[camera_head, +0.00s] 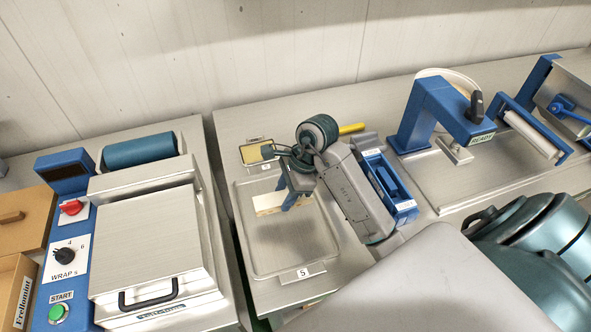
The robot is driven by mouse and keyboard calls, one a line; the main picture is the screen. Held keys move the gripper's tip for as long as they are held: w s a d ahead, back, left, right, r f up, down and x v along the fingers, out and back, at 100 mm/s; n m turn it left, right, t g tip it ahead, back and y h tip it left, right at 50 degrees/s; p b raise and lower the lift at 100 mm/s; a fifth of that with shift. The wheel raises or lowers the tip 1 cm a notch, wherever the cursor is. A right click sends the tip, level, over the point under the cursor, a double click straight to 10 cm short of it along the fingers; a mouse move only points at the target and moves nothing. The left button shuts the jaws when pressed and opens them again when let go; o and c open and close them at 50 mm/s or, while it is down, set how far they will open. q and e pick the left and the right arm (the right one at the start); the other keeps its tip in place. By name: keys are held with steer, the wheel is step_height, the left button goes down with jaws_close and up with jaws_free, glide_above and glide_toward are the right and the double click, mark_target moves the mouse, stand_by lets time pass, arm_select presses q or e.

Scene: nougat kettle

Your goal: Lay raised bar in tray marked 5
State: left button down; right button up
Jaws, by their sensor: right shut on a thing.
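The tray marked 5 (270,266) is a shallow metal tray on the middle bench, with its number plate (303,273) at the front edge. My right gripper (287,200) is over the tray, pointing down, and is shut on a pale cream bar (267,204). The bar's left part shows; the gripper hides the rest. I cannot tell whether the bar touches the tray floor. My left gripper is not in view.
A small yellow-topped pan (253,153) sits behind the tray, and a blue holder (398,192) stands to its right. A wrapping machine (150,245) is on the left bench. A blue press (440,108) stands at right. The tray's front part is clear.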

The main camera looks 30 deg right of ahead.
steer(key=shift+a+f, duration=0.2)
steer(key=shift+a, duration=0.1)
steer(key=shift+f+b, duration=1.2)
steer(key=shift+f, duration=1.05)
steer(key=shift+d, duration=0.1)
steer(key=shift+b, duration=0.5)
steer(key=shift+f, duration=0.1)
steer(key=shift+b, duration=0.35)
steer(key=shift+f+b, duration=0.3)
steer(key=shift+b, duration=0.15)
